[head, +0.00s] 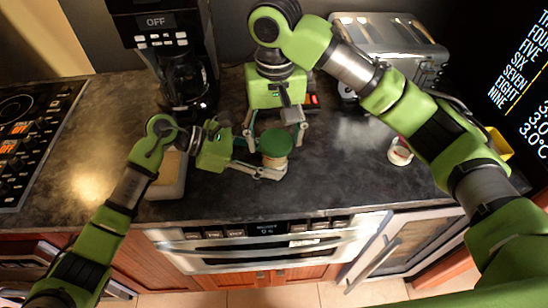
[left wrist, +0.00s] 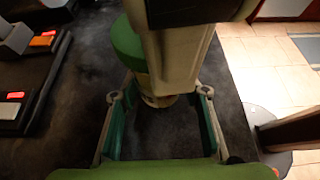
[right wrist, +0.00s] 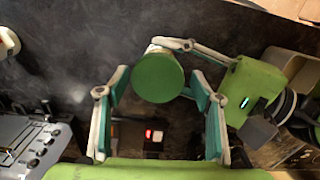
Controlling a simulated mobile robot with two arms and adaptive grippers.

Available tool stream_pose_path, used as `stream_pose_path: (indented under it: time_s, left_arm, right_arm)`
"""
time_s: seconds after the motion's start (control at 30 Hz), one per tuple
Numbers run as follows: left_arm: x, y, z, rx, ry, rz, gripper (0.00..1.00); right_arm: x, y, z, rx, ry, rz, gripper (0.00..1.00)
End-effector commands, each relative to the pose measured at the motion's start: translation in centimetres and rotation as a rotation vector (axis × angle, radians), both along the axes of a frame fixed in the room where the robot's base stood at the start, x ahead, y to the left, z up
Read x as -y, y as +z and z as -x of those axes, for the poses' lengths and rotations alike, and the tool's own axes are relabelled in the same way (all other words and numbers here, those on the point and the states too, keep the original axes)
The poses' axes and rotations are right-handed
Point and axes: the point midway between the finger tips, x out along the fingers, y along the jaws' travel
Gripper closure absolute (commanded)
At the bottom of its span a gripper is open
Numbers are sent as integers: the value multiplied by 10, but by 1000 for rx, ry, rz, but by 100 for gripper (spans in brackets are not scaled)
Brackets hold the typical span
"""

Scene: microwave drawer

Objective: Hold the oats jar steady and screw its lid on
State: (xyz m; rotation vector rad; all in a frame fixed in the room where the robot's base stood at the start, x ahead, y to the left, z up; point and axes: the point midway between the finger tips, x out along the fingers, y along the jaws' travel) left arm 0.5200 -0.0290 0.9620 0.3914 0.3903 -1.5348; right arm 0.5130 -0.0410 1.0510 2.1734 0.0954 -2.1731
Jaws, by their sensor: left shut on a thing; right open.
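The oats jar (head: 275,161) stands on the dark counter near its front edge, with its green lid (head: 277,141) on top. The lid shows from above in the right wrist view (right wrist: 158,80); I cannot tell how tightly it sits. My left gripper (head: 262,161) is shut on the jar's body from the left, below the lid. In the left wrist view the jar is partly hidden behind a pale part of an arm or gripper. My right gripper (head: 277,127) is open, pointing down, with its fingers apart on either side of the lid area. I see no clear contact with the lid.
A coffee maker (head: 182,78) and a toaster (head: 390,45) stand at the back. A small white cup-like thing (head: 400,151) is to the right. The counter between jar and cup is clear.

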Motion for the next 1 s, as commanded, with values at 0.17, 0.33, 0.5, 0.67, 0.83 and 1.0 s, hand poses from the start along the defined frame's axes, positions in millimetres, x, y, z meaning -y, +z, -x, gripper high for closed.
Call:
stream_pose_path:
  time_s: [0.17,0.33,0.5,0.67,0.83,1.0]
  left_arm:
    - [0,-5,3,-7,-4,-9,97]
    - [-1,-5,3,-7,-4,-9,97]
    - [-1,-5,3,-8,-4,-9,97]
    - [-1,-6,2,-8,-4,-9,97]
    - [-1,-6,2,-8,-4,-9,97]
    - [-1,-6,2,-8,-4,-10,97]
  right_arm:
    - [0,0,0,0,149,0,40]
    - [0,0,0,-1,223,0,40]
    - [0,0,0,0,420,0,40]
    - [0,0,0,0,550,0,40]
    - [0,0,0,0,573,0,40]
    - [0,0,0,0,571,0,61]
